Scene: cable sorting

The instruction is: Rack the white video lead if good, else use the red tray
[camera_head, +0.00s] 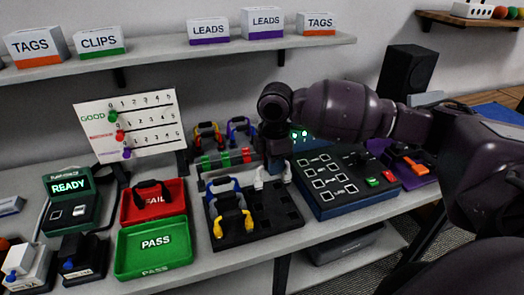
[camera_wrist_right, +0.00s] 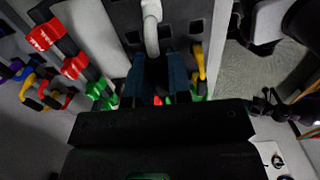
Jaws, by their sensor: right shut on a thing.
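The white video lead (camera_head: 268,178) is at the back right of the black slotted holder (camera_head: 285,219), under my right gripper (camera_head: 274,172). In the right wrist view the white lead (camera_wrist_right: 152,32) runs to between the two blue fingers of my right gripper (camera_wrist_right: 156,78), which are shut on it. Whether its lower end is clear of the holder is hard to tell. The red tray (camera_head: 181,216), marked FAIL, stands to the left and has a black looped lead in it. The rack (camera_head: 226,160), with red and green labels, stands behind the holder. My left gripper is out of view.
A blue lead (camera_head: 222,188) and a yellow lead (camera_head: 232,222) stand in the holder. An empty green PASS tray (camera_head: 153,246) is in front of the red one. A tester (camera_head: 70,190) reads READY. A button panel (camera_head: 335,180) stands right of the holder.

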